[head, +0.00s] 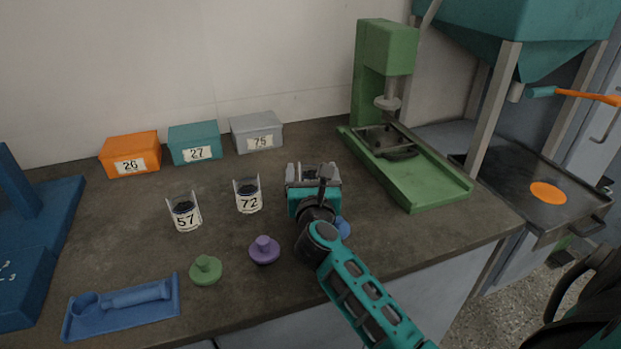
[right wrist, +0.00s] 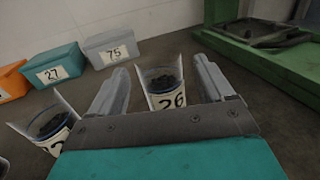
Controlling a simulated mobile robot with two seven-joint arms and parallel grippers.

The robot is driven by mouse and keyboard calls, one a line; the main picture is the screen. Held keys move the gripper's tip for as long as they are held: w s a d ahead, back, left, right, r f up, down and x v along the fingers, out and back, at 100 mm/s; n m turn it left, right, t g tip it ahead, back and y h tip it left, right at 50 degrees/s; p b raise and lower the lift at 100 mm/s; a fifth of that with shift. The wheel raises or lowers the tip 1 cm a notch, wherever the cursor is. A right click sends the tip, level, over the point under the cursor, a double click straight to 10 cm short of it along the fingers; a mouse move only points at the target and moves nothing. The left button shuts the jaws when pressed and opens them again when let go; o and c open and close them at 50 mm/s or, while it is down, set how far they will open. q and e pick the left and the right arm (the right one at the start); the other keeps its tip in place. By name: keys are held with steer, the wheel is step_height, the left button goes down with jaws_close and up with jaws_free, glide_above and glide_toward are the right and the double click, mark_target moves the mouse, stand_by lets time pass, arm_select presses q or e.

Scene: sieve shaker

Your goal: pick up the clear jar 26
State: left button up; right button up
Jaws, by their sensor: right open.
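The clear jar 26 (right wrist: 164,99) stands on the bench with dark contents and a white label reading 26. In the right wrist view it is between the two fingers of my right gripper (right wrist: 162,78), which is open, with a finger on each side. In the head view my right gripper (head: 313,172) covers most of that spot, so the jar is largely hidden there. I cannot tell whether either finger touches the jar. My left gripper is not in view.
Jar 72 (head: 248,196) and jar 57 (head: 184,212) stand to the left. Bins 26 (head: 131,152), 27 (head: 195,143) and 75 (head: 257,131) line the wall. A green press (head: 425,180) is right. Purple (head: 265,251) and green (head: 206,270) knobbed pieces lie in front.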

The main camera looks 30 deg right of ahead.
mark_target(310, 160)
steer(key=shift+b+x, duration=0.35)
steer(key=shift+x, duration=2.4)
steer(key=shift+c, duration=0.4)
steer(key=c, duration=1)
